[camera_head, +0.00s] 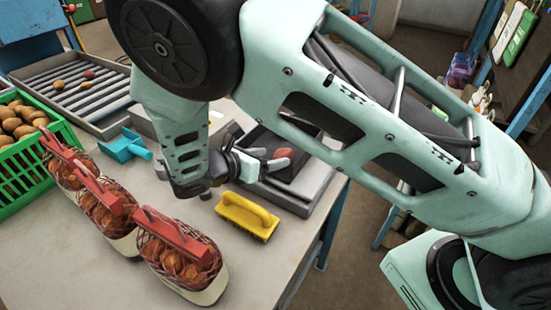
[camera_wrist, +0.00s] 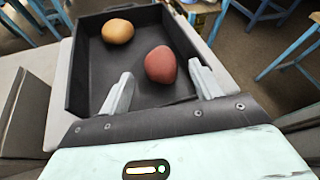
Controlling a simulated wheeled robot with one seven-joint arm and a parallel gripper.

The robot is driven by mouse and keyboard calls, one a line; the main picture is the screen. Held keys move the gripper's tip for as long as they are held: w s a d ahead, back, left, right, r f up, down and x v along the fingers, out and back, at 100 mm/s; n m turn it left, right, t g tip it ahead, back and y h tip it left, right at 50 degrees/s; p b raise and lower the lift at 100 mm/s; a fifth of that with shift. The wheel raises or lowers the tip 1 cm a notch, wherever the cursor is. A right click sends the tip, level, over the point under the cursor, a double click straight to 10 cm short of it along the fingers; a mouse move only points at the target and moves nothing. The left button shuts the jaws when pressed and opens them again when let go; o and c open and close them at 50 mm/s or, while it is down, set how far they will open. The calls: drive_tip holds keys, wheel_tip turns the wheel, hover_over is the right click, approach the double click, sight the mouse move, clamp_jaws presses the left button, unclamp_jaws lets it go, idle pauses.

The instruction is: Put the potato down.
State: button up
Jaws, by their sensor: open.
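A red potato (camera_wrist: 160,64) lies in a dark tray (camera_wrist: 82,88), between and slightly beyond my fingertips in the wrist view. It seems to rest on the tray floor, and it also shows in the head view (camera_head: 283,152). A tan potato (camera_wrist: 118,31) lies farther back to the left in the same tray. My gripper (camera_wrist: 160,76) is open, with a visible gap between each finger and the red potato. In the head view my gripper (camera_head: 266,158) reaches over the tray's left side, and my arm hides part of the tray.
A yellow-handled tool (camera_head: 247,216) lies in front of the tray. Several netted sacks with red clips (camera_head: 180,255) stand at the left front. A green crate of potatoes (camera_head: 50,165), a blue tool (camera_head: 124,148) and a roller rack (camera_head: 95,95) are farther left.

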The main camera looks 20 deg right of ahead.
drive_tip(key=s+a+r+m+g+y, duration=0.1)
drive_tip(key=s+r+m+y, duration=0.2)
drive_tip(key=s, duration=0.5)
drive_tip(key=s+a+r+m+g+y, duration=0.1)
drive_tip(key=s+a+r+m+y, duration=0.1)
drive_tip(key=s+r+m+y, duration=0.2)
drive_tip(key=s+a+r+m+g+y+b, duration=0.1)
drive_tip(key=s+r+m+y, duration=0.3)
drive_tip(key=s+m, duration=0.5)
drive_tip(key=s+g+y, duration=0.1)
drive_tip(key=s+y, duration=0.1)
drive_tip(key=s, duration=0.2)
drive_tip(key=shift+a+m+y, duration=0.15)
drive_tip(key=shift+m+y, duration=0.15)
drive_tip(key=shift+y, duration=0.1)
drive_tip(key=shift+r, duration=0.15)
